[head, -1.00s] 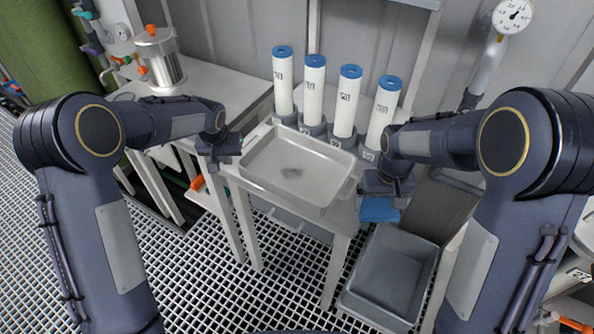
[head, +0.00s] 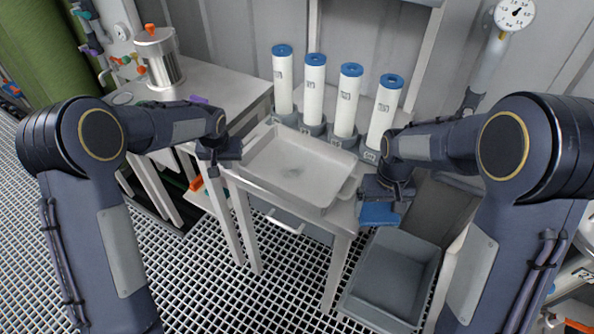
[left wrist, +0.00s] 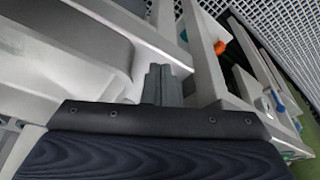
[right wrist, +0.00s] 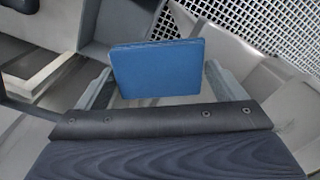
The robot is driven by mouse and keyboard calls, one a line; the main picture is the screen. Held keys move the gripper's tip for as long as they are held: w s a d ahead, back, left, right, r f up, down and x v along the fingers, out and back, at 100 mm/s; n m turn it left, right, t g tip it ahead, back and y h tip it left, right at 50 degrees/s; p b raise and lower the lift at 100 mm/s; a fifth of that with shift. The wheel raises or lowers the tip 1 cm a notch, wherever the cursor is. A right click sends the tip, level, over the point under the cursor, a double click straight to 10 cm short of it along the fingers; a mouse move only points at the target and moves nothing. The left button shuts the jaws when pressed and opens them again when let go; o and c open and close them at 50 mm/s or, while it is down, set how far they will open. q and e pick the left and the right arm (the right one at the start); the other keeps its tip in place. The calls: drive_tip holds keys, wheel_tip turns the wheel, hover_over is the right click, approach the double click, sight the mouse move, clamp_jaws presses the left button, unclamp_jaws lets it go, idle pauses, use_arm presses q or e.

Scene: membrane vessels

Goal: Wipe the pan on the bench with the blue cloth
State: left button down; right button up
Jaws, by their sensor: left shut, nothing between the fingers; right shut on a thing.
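The pan (head: 268,184) is a shallow, pale metal tray on the narrow bench, with a small grey smudge (head: 292,172) on its floor. The blue cloth (head: 379,214) is a flat folded pad, also large in the right wrist view (right wrist: 157,70). My right gripper (head: 382,201) is shut on the cloth and holds it off the pan's right end, above the grey bin. My left gripper (head: 212,170) is shut and empty, beside the pan's left end. Its closed fingers show in the left wrist view (left wrist: 162,85), close to the pan's edge.
Several white cylinders with blue caps (head: 314,95) stand in grey holders behind the pan. A grey bin (head: 388,275) is below the cloth, right of the bench. A second table (head: 215,80) with a metal vessel (head: 160,58) is at the back left. Grating floor lies in front.

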drive_tip(key=shift+f+b, duration=0.5)
drive_tip(key=shift+f, duration=0.05)
drive_tip(key=shift+r, duration=0.1)
idle(0.5)
drive_tip(key=w+r+n, duration=0.2)
drive_tip(key=w+r, duration=0.2)
drive_tip(key=r, duration=0.1)
wheel_tip(320, 180, up, 3)
drive_tip(key=m, duration=0.2)
hover_over(297, 173)
drive_tip(key=shift+w+f, duration=0.1)
drive_tip(key=shift+f, duration=2.75)
drive_tip(key=shift+f, duration=1.05)
